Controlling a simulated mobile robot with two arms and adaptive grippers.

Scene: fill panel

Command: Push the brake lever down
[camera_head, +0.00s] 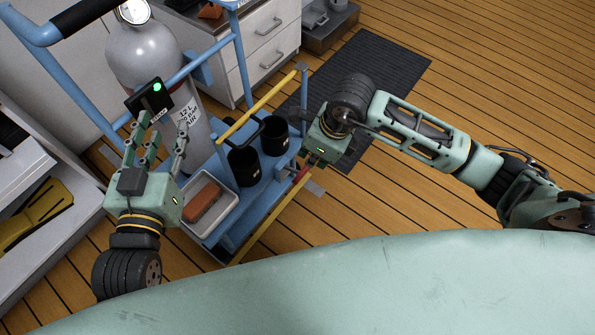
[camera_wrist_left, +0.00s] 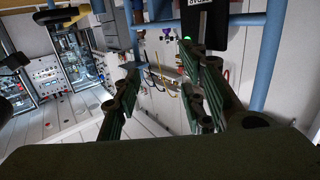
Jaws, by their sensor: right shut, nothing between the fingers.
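A small red lever (camera_head: 301,176) shows at the front right edge of the blue cart (camera_head: 240,225), low down near its deck. I take it for the brake lever. My right gripper (camera_head: 313,161) points down right above it, its fingers closed together. Whether the fingertips touch the lever I cannot tell. My left gripper (camera_head: 160,138) is open and empty at the cart's left side, fingers pointing up toward a black device with a green light (camera_head: 152,99). In the left wrist view the spread fingers of the left gripper (camera_wrist_left: 165,88) show nothing between them.
The cart carries a grey gas cylinder (camera_head: 143,62), black cups (camera_head: 243,166) and a tray (camera_head: 228,206) with a reddish-brown block (camera_head: 203,200). A yellow rail (camera_head: 258,106) crosses it. A white drawer cabinet (camera_head: 255,50) stands behind. Wooden floor at right is clear around a dark mat (camera_head: 385,75).

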